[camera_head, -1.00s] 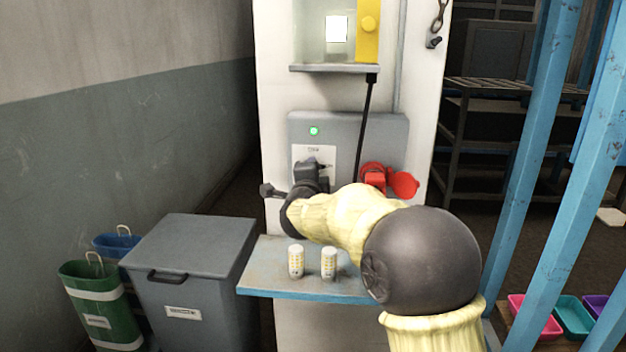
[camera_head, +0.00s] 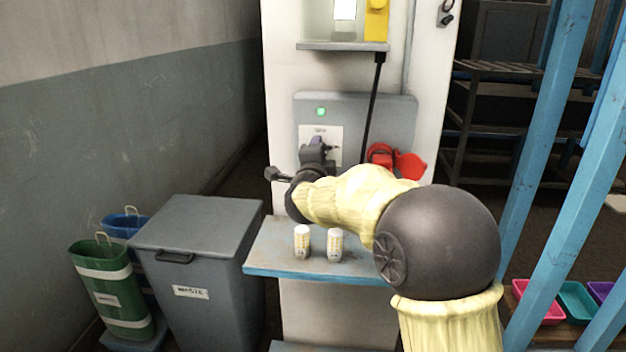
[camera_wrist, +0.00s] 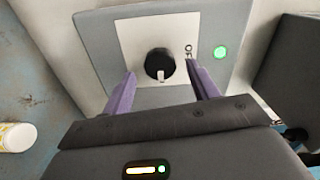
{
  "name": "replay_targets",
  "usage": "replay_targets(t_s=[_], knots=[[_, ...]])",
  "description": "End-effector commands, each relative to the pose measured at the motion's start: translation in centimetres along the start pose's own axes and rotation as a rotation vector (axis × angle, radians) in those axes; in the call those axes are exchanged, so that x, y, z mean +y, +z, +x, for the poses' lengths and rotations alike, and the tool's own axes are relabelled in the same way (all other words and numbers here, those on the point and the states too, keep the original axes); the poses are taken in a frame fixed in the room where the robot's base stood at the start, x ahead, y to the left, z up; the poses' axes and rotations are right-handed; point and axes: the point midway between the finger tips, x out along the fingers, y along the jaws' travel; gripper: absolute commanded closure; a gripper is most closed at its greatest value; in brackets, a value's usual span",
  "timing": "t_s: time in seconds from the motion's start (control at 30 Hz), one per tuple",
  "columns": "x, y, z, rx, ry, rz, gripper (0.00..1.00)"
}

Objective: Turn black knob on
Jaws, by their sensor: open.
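The black knob (camera_wrist: 160,64) is on a white plate (camera_wrist: 135,35) of a grey panel (camera_head: 385,112). It is round with a pale pointer mark toward its lower edge in the wrist view. A green light (camera_wrist: 220,52) is lit on the panel; it also shows in the head view (camera_head: 321,111). My gripper (camera_wrist: 163,84) is open, with one purple finger on each side below the knob. I cannot tell whether the fingers touch it. In the head view my gripper (camera_head: 320,143) is at the white plate and hides the knob.
A blue-edged shelf (camera_head: 270,262) under the panel holds two white-and-yellow cylinders (camera_head: 302,243) (camera_head: 334,245). A red socket (camera_head: 382,156) with an open cap is right of my gripper. A grey waste bin (camera_head: 190,255) stands left, and blue posts (camera_head: 540,150) stand right.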

Motion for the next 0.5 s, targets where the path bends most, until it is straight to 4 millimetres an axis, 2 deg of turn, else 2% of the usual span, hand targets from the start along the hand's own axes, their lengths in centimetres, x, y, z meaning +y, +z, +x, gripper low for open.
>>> replay_targets(t_s=[0.5], knots=[[0.0,0.1,-9.9,-0.003,0.0,0.0,0.41]])
